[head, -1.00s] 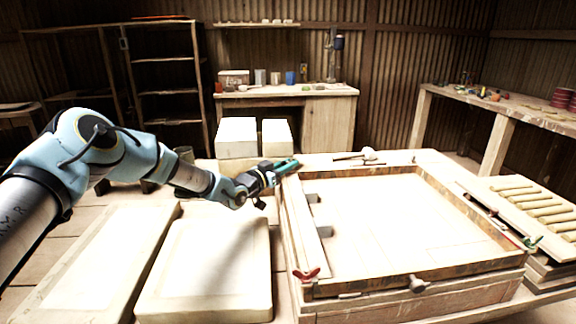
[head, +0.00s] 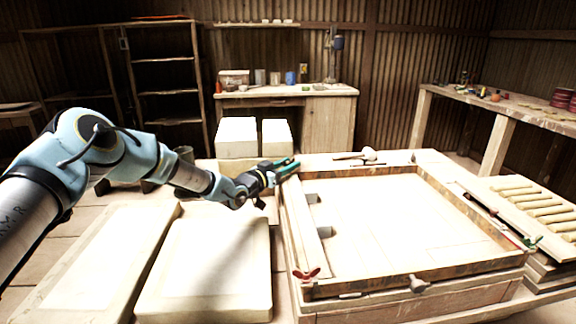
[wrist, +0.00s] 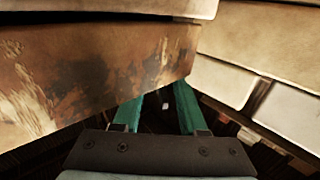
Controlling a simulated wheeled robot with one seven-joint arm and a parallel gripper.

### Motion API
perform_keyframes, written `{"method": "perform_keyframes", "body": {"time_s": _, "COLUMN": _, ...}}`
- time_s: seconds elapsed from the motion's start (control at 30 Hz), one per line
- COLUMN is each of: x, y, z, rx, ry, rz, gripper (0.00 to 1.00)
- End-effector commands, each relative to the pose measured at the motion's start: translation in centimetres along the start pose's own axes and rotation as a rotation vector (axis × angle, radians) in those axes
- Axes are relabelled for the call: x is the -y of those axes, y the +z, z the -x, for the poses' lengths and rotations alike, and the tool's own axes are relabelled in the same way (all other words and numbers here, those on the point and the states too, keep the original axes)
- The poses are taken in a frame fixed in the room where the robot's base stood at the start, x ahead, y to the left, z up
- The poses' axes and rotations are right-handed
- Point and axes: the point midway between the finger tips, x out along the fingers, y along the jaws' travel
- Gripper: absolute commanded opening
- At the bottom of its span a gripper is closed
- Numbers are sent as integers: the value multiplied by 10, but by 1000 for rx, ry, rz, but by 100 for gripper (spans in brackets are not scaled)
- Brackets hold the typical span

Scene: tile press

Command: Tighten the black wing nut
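I cannot make out the black wing nut for certain in either view. My gripper (head: 289,166) has teal fingers and is at the far left corner of the wooden press frame (head: 420,290). In the wrist view my gripper (wrist: 164,103) shows its two fingers apart, with a dark gap between them. A small pale spot shows in that gap, too dark to identify. The fingers are close beside a worn brown wooden board (wrist: 95,75). A red wing nut (head: 307,274) is at the near left corner, a grey one (head: 418,284) on the near side, and a green one (head: 533,242) at the right.
Pale slabs (head: 205,270) lie left of the frame, under my arm. Two white blocks (head: 237,137) stand behind. A mallet (head: 355,156) lies beyond the frame's far edge. A rack of rolls (head: 530,205) is at the right. The frame's inside is open and flat.

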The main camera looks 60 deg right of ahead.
Motion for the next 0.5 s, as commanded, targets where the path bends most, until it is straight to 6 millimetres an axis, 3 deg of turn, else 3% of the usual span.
{"method": "perform_keyframes", "body": {"time_s": 0.1, "x": 0, "y": 0, "z": 0, "rx": 0, "ry": 0, "rz": 0, "gripper": 52}}
{"method": "perform_keyframes", "body": {"time_s": 0.37, "x": 0, "y": 0, "z": 1, "rx": 0, "ry": 0, "rz": 0, "gripper": 52}}
{"method": "perform_keyframes", "body": {"time_s": 0.5, "x": 1, "y": 1, "z": 12, "rx": 1, "ry": 0, "rz": 0, "gripper": 52}}
